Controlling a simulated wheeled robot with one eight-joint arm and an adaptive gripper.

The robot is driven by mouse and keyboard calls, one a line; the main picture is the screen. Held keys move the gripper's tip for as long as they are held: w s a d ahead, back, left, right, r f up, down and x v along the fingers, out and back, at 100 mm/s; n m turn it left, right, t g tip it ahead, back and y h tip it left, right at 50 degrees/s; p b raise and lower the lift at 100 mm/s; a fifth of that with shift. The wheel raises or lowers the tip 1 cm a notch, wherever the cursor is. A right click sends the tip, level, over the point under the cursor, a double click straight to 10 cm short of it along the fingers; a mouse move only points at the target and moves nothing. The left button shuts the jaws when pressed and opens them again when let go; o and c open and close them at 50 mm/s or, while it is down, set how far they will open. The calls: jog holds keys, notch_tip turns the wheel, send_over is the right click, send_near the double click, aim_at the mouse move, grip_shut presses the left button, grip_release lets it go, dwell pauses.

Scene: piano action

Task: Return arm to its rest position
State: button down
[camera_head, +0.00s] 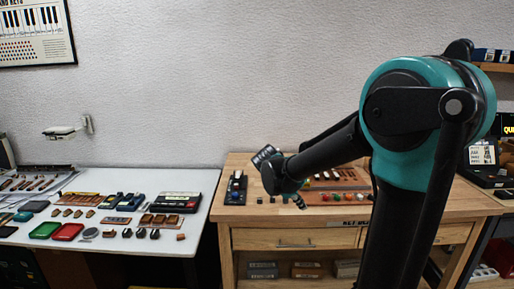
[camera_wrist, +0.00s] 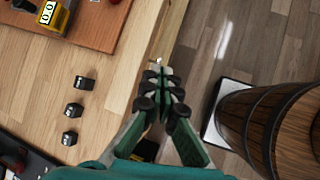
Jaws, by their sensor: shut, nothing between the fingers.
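My arm, black and teal, stands large at the right in the head view and reaches left over the wooden bench (camera_head: 285,222). My gripper (camera_head: 301,204) hangs at the bench's front edge, pointing down. In the wrist view my gripper (camera_wrist: 163,88) has its green and black fingers together with nothing between them. The front edge of the bench (camera_wrist: 120,75) runs beneath it, with the floor to the right. Part of the bench is hidden behind my arm in the head view.
Small black pieces (camera_wrist: 73,110) lie on the bench left of my gripper, near a brown board (camera_wrist: 98,22). A wooden barrel-like object (camera_wrist: 262,125) stands right of it. A white table (camera_head: 150,230) with trays and parts is at the left. Floor (camera_wrist: 235,45) shows between bench and barrel.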

jog(key=s+d+f+m+y, duration=0.1)
jog(key=s+f+m+y, duration=0.2)
jog(key=s+f+m, duration=0.3)
jog(key=s+d+f+m+y, duration=0.2)
jog(key=s+f+m, duration=0.4)
jog(key=s+m, duration=0.6)
jog(key=shift+s+d+m+t+y, duration=0.2)
jog(key=shift+s+m+t+y, duration=0.2)
jog(key=shift+y, duration=0.2)
jog(key=shift+f, duration=0.1)
dwell(0.4)
